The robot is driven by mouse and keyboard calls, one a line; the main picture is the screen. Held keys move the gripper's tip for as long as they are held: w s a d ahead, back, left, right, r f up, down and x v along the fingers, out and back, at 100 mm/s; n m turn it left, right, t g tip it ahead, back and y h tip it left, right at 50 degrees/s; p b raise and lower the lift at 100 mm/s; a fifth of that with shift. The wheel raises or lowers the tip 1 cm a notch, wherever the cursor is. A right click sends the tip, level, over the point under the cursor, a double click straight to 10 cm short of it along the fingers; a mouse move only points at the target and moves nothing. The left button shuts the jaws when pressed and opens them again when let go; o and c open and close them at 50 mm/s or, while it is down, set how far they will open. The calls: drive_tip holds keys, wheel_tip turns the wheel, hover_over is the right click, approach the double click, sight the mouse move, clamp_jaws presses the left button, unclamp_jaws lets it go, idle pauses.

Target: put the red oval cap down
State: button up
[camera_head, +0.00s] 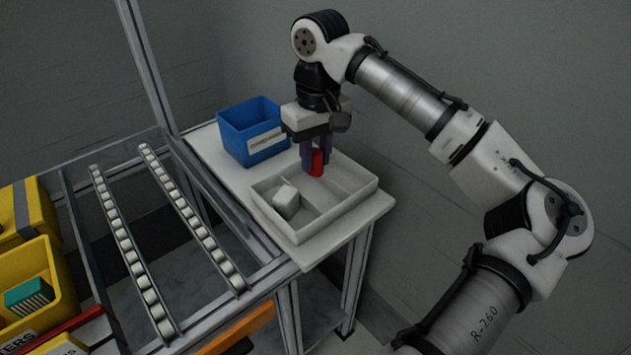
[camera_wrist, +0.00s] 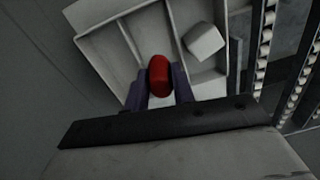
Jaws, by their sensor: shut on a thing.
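The red oval cap (camera_head: 317,162) is held between the fingers of my gripper (camera_head: 315,156), above the back part of a light grey divided tray (camera_head: 345,208). In the wrist view the red cap (camera_wrist: 159,76) stands out between the two dark purple fingertips (camera_wrist: 160,88), and the tray (camera_wrist: 100,50) is below it. I cannot tell from these views how high the cap is above the tray floor or whether it touches it.
A white block (camera_head: 286,199) lies in the tray's left compartment. A blue bin (camera_head: 250,131) stands close behind the tray on the white table (camera_head: 213,152). Roller rails (camera_head: 190,215) and yellow bins (camera_head: 35,275) are to the left. The tray's front right compartment looks empty.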

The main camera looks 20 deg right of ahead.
sight(316, 150)
drive_tip(key=shift+f, duration=3.1)
drive_tip(key=o, duration=0.7)
drive_tip(key=shift+f, duration=0.1)
drive_tip(key=r, duration=1.2)
drive_tip(key=shift+d+r+p, duration=0.15)
drive_tip(key=shift+d+p, duration=0.05)
drive_tip(key=shift+p, duration=0.1)
drive_tip(key=shift+w, duration=0.1)
